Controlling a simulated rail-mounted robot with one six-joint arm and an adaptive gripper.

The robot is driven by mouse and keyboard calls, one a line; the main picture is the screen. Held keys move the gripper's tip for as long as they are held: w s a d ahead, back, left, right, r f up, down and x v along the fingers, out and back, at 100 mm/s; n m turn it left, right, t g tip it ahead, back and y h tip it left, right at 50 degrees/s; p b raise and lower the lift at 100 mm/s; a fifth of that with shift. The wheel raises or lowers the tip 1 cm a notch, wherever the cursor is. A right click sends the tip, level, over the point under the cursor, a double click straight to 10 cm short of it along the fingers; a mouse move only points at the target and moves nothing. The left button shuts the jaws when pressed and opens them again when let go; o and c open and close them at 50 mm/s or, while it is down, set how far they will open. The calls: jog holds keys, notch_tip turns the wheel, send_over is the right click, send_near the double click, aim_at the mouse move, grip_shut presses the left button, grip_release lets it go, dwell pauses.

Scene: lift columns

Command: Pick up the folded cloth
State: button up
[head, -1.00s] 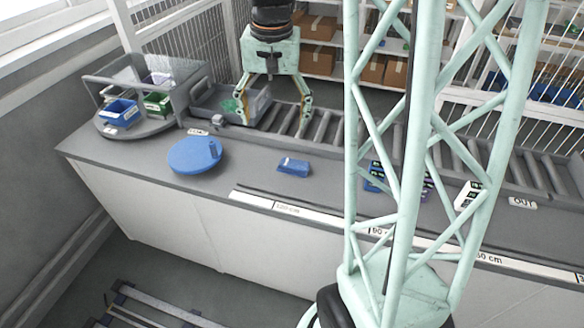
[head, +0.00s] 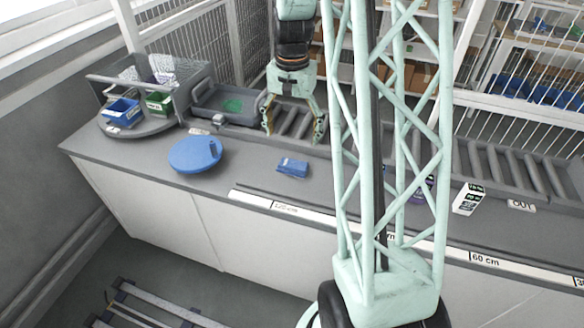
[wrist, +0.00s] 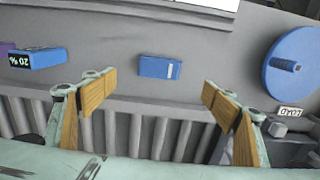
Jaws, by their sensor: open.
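The folded cloth (head: 293,168) is a small flat blue bundle on the grey counter, right of a round blue disc. It also shows in the wrist view (wrist: 160,67), with a pale label strip at one end. My gripper (head: 293,137) is open and empty, pointing down beyond the cloth, on the conveyor side. In the wrist view my gripper (wrist: 160,95) has its two wood-coloured finger pads spread wide, and the cloth appears between and ahead of them, not touched. Nothing hides the cloth.
The round blue disc (head: 195,154) with a knob lies left of the cloth. A grey tray (head: 218,121) and a turntable with a blue bin (head: 121,112) and green bin (head: 159,102) stand at left. A roller conveyor (head: 490,168) runs behind. Counter around the cloth is clear.

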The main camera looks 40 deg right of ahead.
jog(key=shift+f, duration=0.1)
send_over(292, 164)
jog(key=shift+s+f+b, duration=0.1)
jog(key=shift+f+b, duration=0.35)
jog(key=shift+f, duration=3.75)
jog(key=shift+d+f+b, duration=0.1)
jog(key=shift+f+b, duration=0.4)
jog(key=shift+f, duration=2.1)
jog(key=c, duration=0.9)
